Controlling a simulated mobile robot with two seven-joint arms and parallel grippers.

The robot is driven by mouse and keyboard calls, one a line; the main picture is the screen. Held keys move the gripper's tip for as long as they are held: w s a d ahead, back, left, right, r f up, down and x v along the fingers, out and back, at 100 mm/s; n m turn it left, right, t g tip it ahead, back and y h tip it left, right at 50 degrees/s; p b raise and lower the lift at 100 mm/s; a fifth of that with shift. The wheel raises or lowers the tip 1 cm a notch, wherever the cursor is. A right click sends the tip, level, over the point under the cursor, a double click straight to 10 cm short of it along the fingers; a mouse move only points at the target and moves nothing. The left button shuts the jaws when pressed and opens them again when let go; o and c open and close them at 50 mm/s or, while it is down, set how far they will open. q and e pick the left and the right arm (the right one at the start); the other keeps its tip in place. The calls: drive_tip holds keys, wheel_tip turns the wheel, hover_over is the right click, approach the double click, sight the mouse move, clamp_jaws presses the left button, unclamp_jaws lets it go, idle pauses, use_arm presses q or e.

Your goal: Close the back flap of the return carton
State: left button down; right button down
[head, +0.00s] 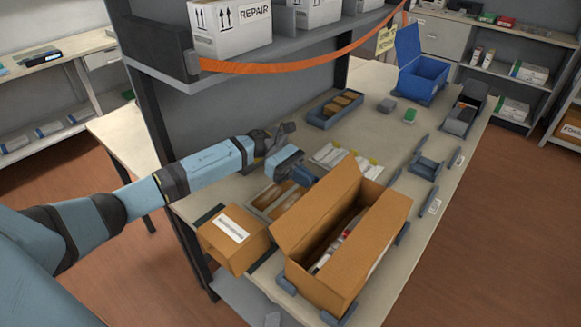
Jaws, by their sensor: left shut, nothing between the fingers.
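The open brown return carton (365,262) stands on the near end of the bench. A tall cardboard flap (316,210) stands up along its far left side; I cannot tell for sure that it is the back flap. Wrapped items (338,240) with a bit of red lie inside, partly hidden by the walls. My left gripper (304,178) is shut and empty, just beyond the carton's upper left corner and above the bench. It appears apart from the flap. My right gripper is not in view.
A closed brown box (236,238) stands left of the carton. A tray (279,196) and white packets (344,158) lie close to my left gripper. A shelf with white boxes (230,28) and an orange strap (300,62) overhangs the bench.

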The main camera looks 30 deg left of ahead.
use_arm(q)
drive_tip(key=shift+s+d+r, duration=0.1)
drive_tip(key=shift+d+r, duration=0.3)
drive_tip(key=shift+d, duration=0.1)
drive_tip(key=shift+d+r, duration=0.15)
drive_tip(key=shift+d, duration=0.15)
